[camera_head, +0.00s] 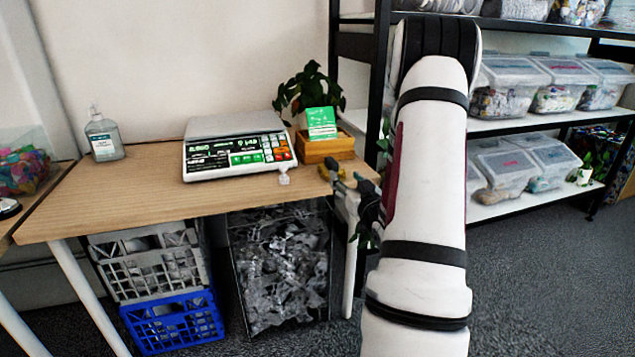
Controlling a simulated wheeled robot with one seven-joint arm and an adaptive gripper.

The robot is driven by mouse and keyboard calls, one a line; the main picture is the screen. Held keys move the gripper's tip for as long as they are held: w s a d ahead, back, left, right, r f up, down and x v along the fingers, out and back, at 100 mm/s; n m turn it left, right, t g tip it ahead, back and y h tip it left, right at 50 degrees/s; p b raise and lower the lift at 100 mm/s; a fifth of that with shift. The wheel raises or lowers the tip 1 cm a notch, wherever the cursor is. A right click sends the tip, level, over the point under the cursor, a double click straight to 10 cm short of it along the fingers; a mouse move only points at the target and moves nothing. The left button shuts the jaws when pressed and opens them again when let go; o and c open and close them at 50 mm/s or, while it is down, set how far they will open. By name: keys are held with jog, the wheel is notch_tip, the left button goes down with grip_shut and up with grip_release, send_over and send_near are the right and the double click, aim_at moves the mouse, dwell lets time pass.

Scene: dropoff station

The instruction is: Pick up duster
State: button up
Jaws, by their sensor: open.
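My white arm comes down the right of the view, and my gripper (346,172), dark and partly hidden behind the arm, is at the table's right end. Its jaws are open. A small yellow-brown item (324,173) lies on the wooden table (150,190) beside the fingertips, at the left. It may be the duster, but it is too small to tell. I cannot tell whether the fingers touch it. No other thing in view is clearly a duster.
A scale (238,150), a wooden box (326,147) with a green card, a plant (310,88) and a pump bottle (103,137) stand on the table. Crates (170,310) and a full bin (280,270) are below. A shelf with clear tubs (511,90) is at right.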

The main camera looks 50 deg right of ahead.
jog(key=b, duration=0.1)
send_near(331, 159)
jog(key=x, duration=0.4)
jog(key=shift+w+a, duration=0.2)
jog(key=shift+d+b+x, duration=0.2)
jog(key=shift+b+x, duration=0.6)
jog(key=shift+x, duration=2)
jog(key=shift+s, duration=0.15)
grip_shut()
